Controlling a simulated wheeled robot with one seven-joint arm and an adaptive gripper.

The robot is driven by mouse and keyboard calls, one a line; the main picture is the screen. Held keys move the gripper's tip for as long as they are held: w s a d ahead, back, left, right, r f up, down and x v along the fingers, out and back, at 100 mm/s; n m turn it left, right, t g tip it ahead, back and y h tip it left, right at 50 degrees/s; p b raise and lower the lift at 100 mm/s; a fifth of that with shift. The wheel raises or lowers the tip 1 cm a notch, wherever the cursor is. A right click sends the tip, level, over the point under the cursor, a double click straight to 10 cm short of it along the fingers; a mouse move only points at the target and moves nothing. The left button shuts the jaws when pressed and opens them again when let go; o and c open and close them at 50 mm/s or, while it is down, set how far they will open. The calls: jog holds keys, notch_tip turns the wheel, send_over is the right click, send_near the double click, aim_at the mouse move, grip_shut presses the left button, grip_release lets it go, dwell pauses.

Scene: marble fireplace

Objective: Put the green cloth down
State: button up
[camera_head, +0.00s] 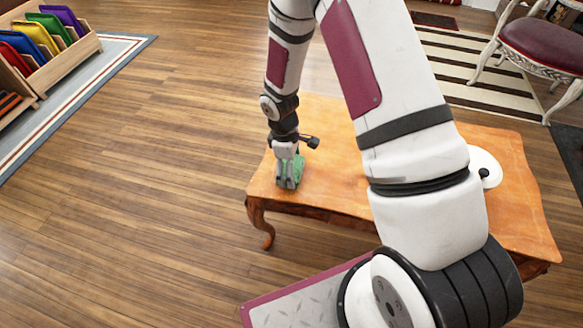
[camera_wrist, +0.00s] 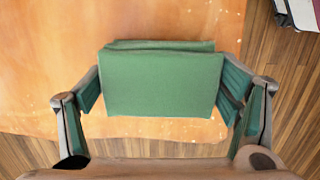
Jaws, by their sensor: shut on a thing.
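The green cloth (camera_wrist: 163,85) is a folded, flat-topped bundle between the two fingers of my gripper (camera_wrist: 163,90) in the wrist view. My gripper is shut on it, with a finger against its left and right ends. In the head view the green cloth (camera_head: 291,172) shows partly behind my gripper (camera_head: 289,178), at the left end of the wooden table (camera_head: 330,180). The cloth is over the tabletop close to its near left edge. I cannot tell whether its underside touches the wood.
A white round object (camera_head: 485,167) sits on the table's right part, partly hidden by my arm. A red-seated chair (camera_head: 545,42) stands at the back right. A wooden rack (camera_head: 60,68) with coloured trays is at the upper left. The tabletop near the cloth looks clear.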

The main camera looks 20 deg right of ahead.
jog(key=shift+f, duration=0.1)
jog(key=o, duration=1)
jog(key=shift+o, duration=0.2)
